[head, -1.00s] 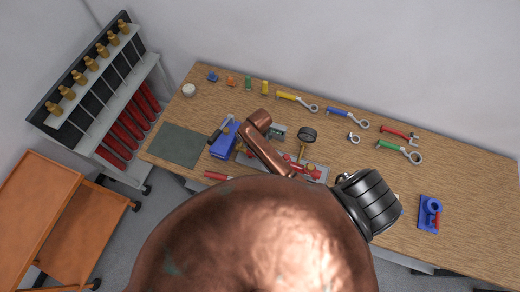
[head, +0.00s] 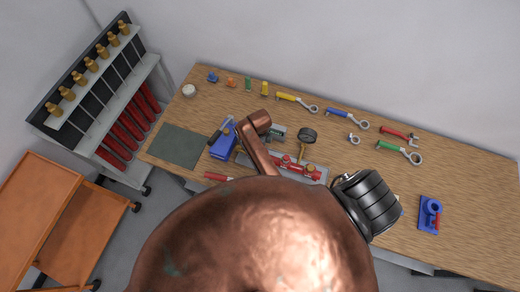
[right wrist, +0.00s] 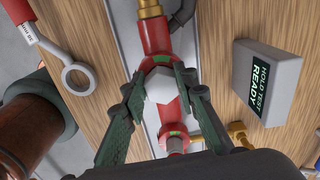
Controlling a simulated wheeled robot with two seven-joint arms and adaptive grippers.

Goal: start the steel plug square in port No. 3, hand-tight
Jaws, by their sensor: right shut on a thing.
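In the right wrist view a steel plug (right wrist: 160,84) with a hex head sits between the dark green fingertips of my right gripper (right wrist: 160,80), which is shut on it. The plug is over a green-ringed port of the red valve body (right wrist: 154,36), and its head faces the camera. How far its thread is in, and whether it is exactly square, is hidden. A second green-ringed port with a grey hex piece (right wrist: 175,144) lies below it. No port number is readable. In the head view the red valve assembly (head: 312,171) is partly covered by my arm. My left gripper does not show.
A grey box (right wrist: 267,82) reading "HOLD TEST READY" stands right of the valve body. A red-handled ring tool (right wrist: 76,77) lies to the left. Wrenches, including a green-handled one (head: 393,147), lie on the wooden bench (head: 470,185). A blue vise-like fixture (head: 429,212) stands right.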

